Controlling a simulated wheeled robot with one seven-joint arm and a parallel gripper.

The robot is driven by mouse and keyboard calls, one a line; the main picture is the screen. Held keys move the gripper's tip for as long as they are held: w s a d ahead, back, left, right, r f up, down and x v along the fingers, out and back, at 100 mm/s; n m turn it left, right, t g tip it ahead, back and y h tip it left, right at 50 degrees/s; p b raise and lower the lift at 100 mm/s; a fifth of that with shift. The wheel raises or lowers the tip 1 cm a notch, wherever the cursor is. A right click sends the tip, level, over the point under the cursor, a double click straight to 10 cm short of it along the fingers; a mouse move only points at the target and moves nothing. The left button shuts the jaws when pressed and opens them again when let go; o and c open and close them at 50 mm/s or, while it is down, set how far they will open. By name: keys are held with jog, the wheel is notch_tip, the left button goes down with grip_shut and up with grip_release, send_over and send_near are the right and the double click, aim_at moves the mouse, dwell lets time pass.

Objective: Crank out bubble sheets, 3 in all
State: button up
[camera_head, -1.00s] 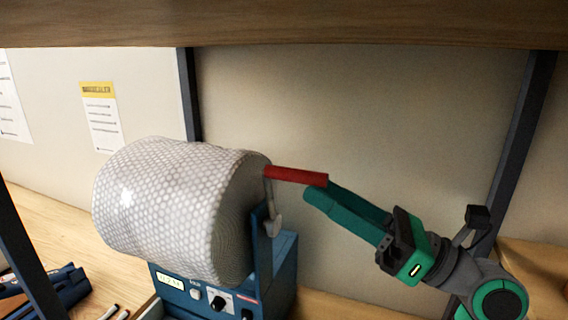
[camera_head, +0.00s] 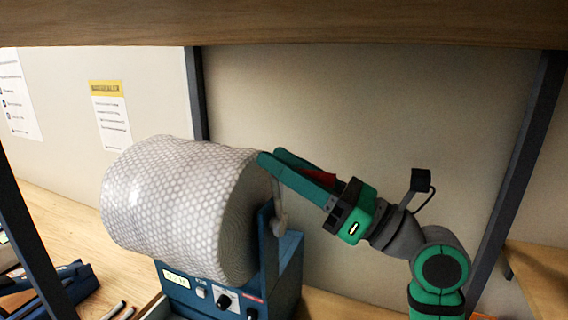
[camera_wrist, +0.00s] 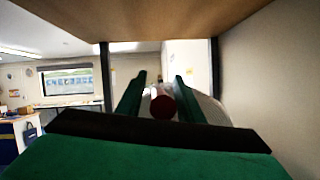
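A big roll of bubble wrap (camera_head: 175,195) sits on a blue dispenser (camera_head: 290,268) with a small lit display and a knob at its front. A grey crank arm (camera_head: 279,215) stands at the roll's right end, with a red handle (camera_head: 322,174) pointing right. My gripper (camera_head: 270,156) reaches along the handle from the right, its green fingers on either side of it. In the wrist view, the handle's round end (camera_wrist: 162,106) shows between the fingers (camera_wrist: 160,76), with a gap on each side. The fingers hide most of the handle in the head view.
A wooden shelf (camera_head: 300,22) hangs overhead, with dark posts (camera_head: 517,170) at the sides. Blue tools (camera_head: 60,290) lie on the wooden bench at the lower left. Notices (camera_head: 110,115) hang on the back wall.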

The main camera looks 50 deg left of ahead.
grip_shut()
jog(key=shift+d, duration=0.1)
